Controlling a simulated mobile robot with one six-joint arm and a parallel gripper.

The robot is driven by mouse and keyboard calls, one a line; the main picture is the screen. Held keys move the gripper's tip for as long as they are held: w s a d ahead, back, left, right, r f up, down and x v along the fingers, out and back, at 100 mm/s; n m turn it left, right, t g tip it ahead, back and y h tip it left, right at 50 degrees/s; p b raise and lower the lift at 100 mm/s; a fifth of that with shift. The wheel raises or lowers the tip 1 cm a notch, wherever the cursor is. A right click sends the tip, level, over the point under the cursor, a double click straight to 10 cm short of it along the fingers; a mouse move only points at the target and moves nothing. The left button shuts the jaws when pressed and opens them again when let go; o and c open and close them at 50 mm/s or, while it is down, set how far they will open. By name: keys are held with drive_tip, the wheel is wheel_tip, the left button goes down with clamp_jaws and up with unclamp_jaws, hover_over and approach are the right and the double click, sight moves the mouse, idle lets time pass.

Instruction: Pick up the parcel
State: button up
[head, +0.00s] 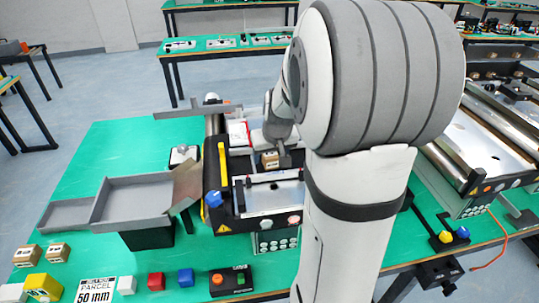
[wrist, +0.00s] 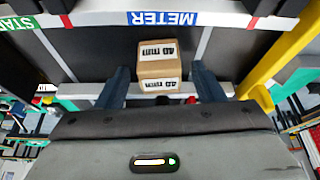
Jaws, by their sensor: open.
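A small brown cardboard parcel (wrist: 160,68) with white labels reading "40 mm" sits on the conveyor, in the middle of the wrist view. In the head view the parcel (head: 269,160) shows just below my wrist, partly covered by my gripper. My gripper (wrist: 160,75) is open, with one dark blue finger on each side of the parcel in the picture. A gap shows between each finger and the box. How far the fingertips are from it in depth, I cannot tell.
A yellow bar (head: 223,166) stands along the conveyor's left side. Grey trays (head: 130,193) are to the left. Two brown boxes (head: 57,251), coloured cubes and a button box (head: 231,281) line the green table's front.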

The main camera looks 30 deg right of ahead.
drive_tip(key=shift+w+f, duration=0.1)
drive_tip(key=shift+f, duration=0.1)
drive_tip(key=shift+c, duration=0.4)
drive_tip(key=c, duration=1)
